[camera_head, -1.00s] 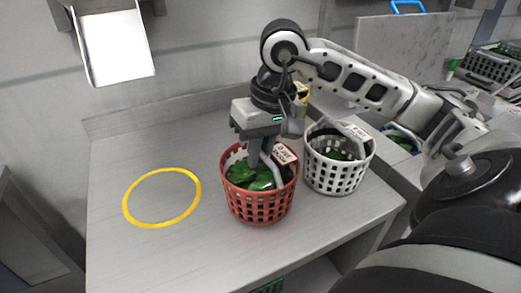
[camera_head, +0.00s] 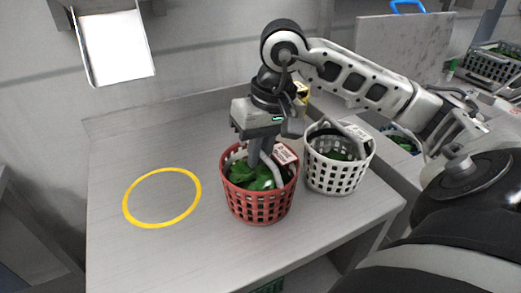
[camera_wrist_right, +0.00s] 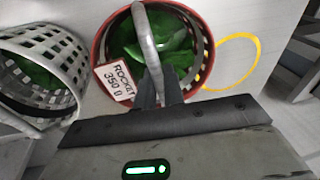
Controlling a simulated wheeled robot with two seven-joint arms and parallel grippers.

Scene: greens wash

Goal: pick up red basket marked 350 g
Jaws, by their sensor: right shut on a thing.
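The red basket (camera_head: 258,204) with green leaves inside stands on the grey counter, right of the yellow ring. Its white tag reads "ROCKET 350 g" in the right wrist view, where the basket's rim (camera_wrist_right: 98,47) also shows. My right gripper (camera_head: 256,160) reaches down from above and is shut on the basket's pale arched handle; in the right wrist view its fingers (camera_wrist_right: 158,92) meet at the handle. The basket looks upright, and I cannot tell any gap beneath it. My left gripper is not in view.
A white basket (camera_head: 335,178) with greens and a tag stands close on the right of the red one. The yellow ring (camera_head: 128,207) lies on clear counter at left. A grey panel (camera_head: 385,40) and a crate (camera_head: 490,65) are at the back right.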

